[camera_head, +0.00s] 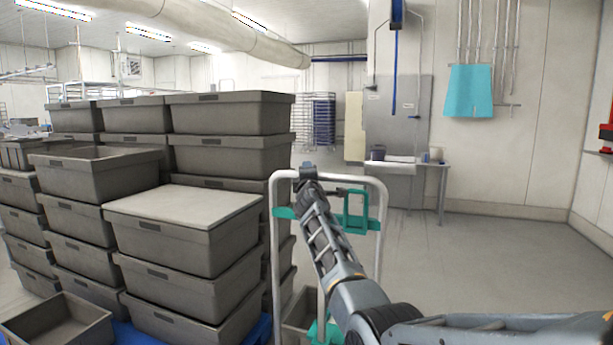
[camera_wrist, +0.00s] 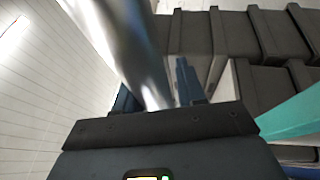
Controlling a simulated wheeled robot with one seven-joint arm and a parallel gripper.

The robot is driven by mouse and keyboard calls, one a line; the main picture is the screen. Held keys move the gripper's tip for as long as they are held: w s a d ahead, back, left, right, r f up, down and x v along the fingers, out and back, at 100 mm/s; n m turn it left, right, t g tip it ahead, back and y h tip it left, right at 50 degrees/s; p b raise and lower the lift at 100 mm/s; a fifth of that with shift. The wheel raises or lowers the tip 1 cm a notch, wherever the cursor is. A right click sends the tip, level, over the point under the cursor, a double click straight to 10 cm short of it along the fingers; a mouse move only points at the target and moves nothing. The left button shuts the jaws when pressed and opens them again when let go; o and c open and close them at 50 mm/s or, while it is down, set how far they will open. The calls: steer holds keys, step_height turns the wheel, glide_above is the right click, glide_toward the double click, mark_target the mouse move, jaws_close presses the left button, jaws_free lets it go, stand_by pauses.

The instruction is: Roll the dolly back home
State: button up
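The dolly shows in the head view as a pale tubular handle frame (camera_head: 378,215) with a teal crossbar and a teal loop (camera_head: 355,211). Its lower part is largely hidden by my arm, with a grey tote (camera_head: 297,312) low behind the frame. My gripper (camera_head: 307,176) is at the upper left of the handle. In the wrist view a shiny metal tube (camera_wrist: 124,45) runs down between the two dark blue fingers of my gripper (camera_wrist: 157,88). The fingers are apart with the tube between them. Whether both press on it is unclear.
Stacks of grey totes (camera_head: 190,220) on a blue base (camera_head: 135,335) stand close on the left of the dolly. A small table (camera_head: 430,166) stands by the back wall. A teal apron (camera_head: 470,91) hangs on the wall. The floor (camera_head: 490,260) to the right is clear.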

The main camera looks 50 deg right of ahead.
steer(key=shift+o, duration=1.1)
steer(key=shift+a, duration=0.2)
steer(key=p+v, duration=0.2)
steer(key=v, duration=0.5)
steer(key=shift+s+a, duration=0.15)
steer(key=shift+a, duration=0.05)
steer(key=shift+f, duration=0.15)
